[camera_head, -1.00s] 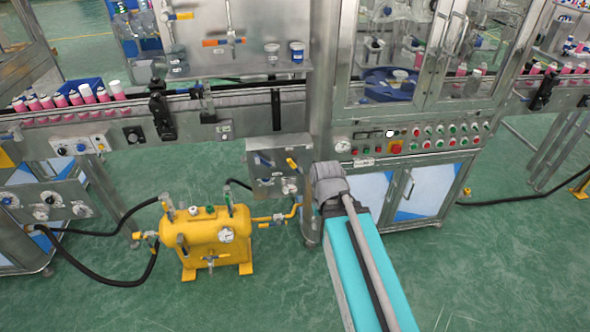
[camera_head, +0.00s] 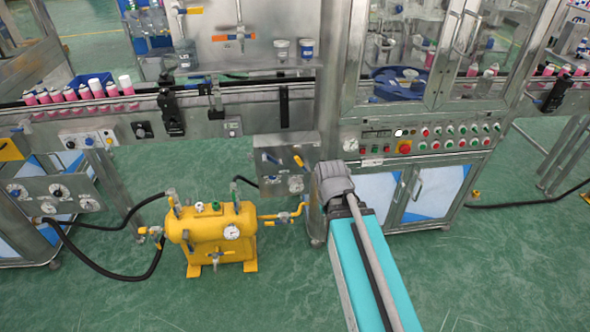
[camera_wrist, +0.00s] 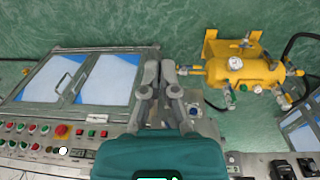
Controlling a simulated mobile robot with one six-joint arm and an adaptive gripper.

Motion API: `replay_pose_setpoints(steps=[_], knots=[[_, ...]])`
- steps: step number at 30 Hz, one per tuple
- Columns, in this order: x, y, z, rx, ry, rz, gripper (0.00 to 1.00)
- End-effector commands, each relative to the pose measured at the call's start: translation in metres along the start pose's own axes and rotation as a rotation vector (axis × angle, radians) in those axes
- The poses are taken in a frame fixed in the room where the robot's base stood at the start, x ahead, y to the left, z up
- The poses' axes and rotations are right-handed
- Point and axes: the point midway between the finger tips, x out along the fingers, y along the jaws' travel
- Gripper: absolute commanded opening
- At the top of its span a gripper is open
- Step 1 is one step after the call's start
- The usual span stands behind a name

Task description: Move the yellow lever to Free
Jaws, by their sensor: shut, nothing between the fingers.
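A yellow lever (camera_head: 298,160) is on the right part of a small grey valve panel (camera_head: 259,157) at the front of the machine, in the head view. It slants down to the right. A blue lever (camera_head: 271,158) is to its left; any label is too small to read. In the wrist view my gripper (camera_wrist: 159,75) points up the picture, fingers together with nothing between them. The valve panel (camera_wrist: 207,128) lies just right of it, and the yellow lever cannot be made out there. In the head view my arm hides the gripper.
A yellow tank (camera_head: 213,236) with a gauge and hoses stands on the floor, left of my arm. The cabinet doors (camera_head: 437,192) and a button panel (camera_head: 450,137) are to the right. Orange-handled valves (camera_head: 234,37) are higher up. The green floor in front is open.

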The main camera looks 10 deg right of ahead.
Motion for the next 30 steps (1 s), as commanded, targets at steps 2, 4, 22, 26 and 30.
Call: replay_pose_setpoints(steps=[2,4,22,26,30], knots=[[0.017,0.002,-0.009,-0.014,0.009,0.042,0.0],[0.029,0.006,-0.018,-0.027,0.02,0.086,0.0],[0.107,0.027,-0.106,-0.199,0.143,0.556,0.0],[0.119,0.027,-0.126,-0.241,0.17,0.658,0.0],[0.129,0.025,-0.147,-0.286,0.199,0.768,0.0]])
